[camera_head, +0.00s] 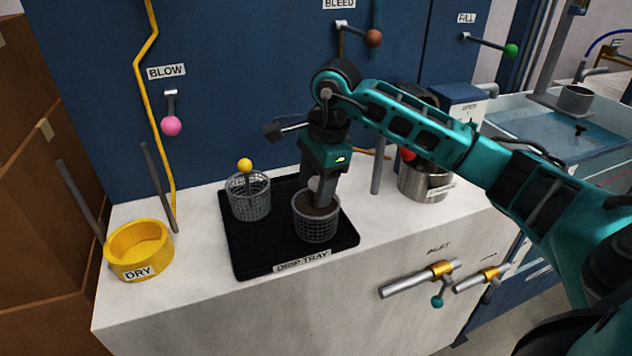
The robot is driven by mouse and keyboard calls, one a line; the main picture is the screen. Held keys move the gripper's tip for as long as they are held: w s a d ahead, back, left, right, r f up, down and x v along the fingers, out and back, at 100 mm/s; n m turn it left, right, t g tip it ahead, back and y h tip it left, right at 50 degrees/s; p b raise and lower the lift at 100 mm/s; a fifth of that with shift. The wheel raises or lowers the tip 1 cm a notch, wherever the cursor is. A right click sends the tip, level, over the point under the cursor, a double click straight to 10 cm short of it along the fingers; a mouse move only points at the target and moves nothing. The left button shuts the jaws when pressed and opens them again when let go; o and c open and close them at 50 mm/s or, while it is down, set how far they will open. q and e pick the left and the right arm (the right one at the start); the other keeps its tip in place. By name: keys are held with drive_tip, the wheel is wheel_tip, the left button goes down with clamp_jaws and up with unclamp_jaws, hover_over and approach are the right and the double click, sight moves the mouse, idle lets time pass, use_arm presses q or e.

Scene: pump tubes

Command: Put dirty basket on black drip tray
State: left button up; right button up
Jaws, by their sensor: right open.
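The black drip tray (262,255) lies on the white counter, with a "DRIP TRAY" label on its front edge. A wire basket with dark brown contents (316,226), which looks like the dirty basket, stands upright on the front right of the tray. My right gripper (320,196) points down at this basket's top, its fingers open at the rim; the exact contact is hidden. A second wire basket (250,203), with a yellow ball on top, stands at the tray's back left. My left gripper is not in view.
A yellow ring holder labelled "DRY" (140,250) stands at the counter's left, near thin upright rods. A steel pot (425,184) stands right of the tray, partly behind my arm. Valves with handles stick out of the counter front. A blue panel rises behind.

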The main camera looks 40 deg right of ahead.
wheel_tip(320, 180, up, 12)
drive_tip(key=s+d, duration=0.1)
drive_tip(key=shift+s, duration=0.4)
drive_tip(key=shift+f, duration=0.1)
